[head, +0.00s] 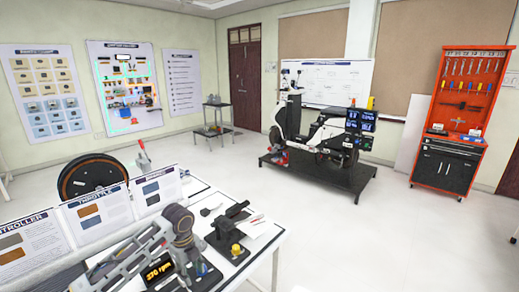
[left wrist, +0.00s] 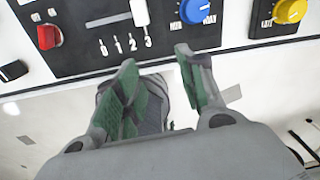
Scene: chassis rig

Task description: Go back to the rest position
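My left arm reaches in from the lower left of the head view, over the front bench. My left gripper (head: 190,250) points down there, partly hidden by its own wrist. In the left wrist view my left gripper (left wrist: 157,62) is open, its green-padded fingers apart with nothing between them. My right gripper is in neither view.
The white bench (head: 262,238) carries upright info boards (head: 95,212), a wheel (head: 92,178), an rpm display (head: 158,268) and a black lever unit (head: 230,222). A motorcycle rig on a black platform (head: 335,172) and a red tool cabinet (head: 450,150) stand farther back. Open floor lies between.

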